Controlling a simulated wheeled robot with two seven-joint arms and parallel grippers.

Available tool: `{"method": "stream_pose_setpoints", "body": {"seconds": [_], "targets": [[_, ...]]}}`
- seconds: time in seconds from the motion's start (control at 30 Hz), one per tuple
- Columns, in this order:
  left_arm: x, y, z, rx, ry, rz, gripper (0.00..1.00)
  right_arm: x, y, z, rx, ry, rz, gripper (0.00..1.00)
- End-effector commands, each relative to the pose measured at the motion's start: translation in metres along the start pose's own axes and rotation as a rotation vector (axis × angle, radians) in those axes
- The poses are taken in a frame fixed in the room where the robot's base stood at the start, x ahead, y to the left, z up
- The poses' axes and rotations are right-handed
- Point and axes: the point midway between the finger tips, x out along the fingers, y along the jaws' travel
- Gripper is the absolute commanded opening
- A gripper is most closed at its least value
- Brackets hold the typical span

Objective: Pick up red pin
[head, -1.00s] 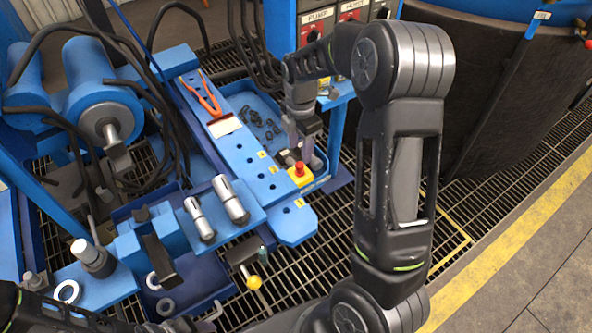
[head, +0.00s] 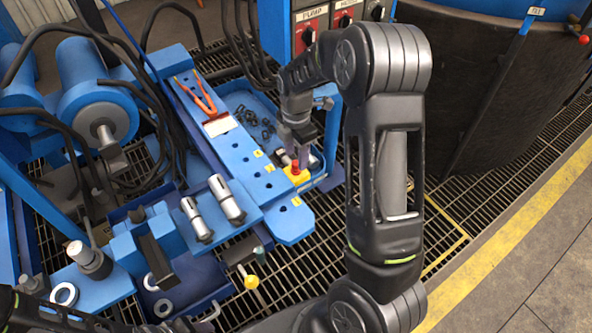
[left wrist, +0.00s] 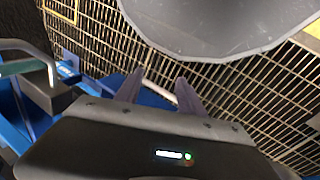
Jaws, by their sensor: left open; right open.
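A small red round-topped piece (head: 295,166) stands on a yellow block at the near right end of the blue perforated beam. It is the only pin-like red thing I see there; I cannot tell whether it is a pin or a button.
The blue beam (head: 262,189) carries orange-handled pliers (head: 196,95). A blue tray (head: 237,98) holds dark links behind it. Two metal cylinders (head: 227,199) lie in front of the beam. A control panel (head: 310,28) stands behind my right arm. Open grating lies to the right.

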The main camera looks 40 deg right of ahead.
Motion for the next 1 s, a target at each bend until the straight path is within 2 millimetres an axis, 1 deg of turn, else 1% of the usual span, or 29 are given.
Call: {"method": "stream_pose_setpoints", "body": {"seconds": [0.03, 0.1, 0.2, 0.3, 0.9, 1.0], "targets": [[0.001, -0.001, 0.0, 0.0, 0.0, 0.0, 0.46, 0.009, 0.0, 0.0, -0.001, 0.0, -0.003, 0.47], [0.002, -0.001, 0.0, 0.0, 0.0, 0.0, 0.46, 0.02, 0.0, 0.0, 0.001, 0.0, -0.004, 0.47], [0.004, -0.001, 0.0, 0.0, 0.0, 0.0, 0.46, 0.034, 0.0, 0.0, 0.0, 0.0, -0.003, 0.47], [0.004, -0.002, 0.0, 0.0, 0.0, 0.0, 0.46, 0.041, 0.001, 0.0, 0.001, 0.0, 0.0, 0.47], [0.004, -0.002, 0.0, 0.0, 0.0, 0.0, 0.46, 0.041, 0.001, 0.0, 0.001, 0.0, 0.001, 0.47], [0.004, -0.001, 0.0, 0.0, 0.0, 0.0, 0.46, 0.041, 0.001, 0.0, 0.001, 0.0, 0.001, 0.39]]}}
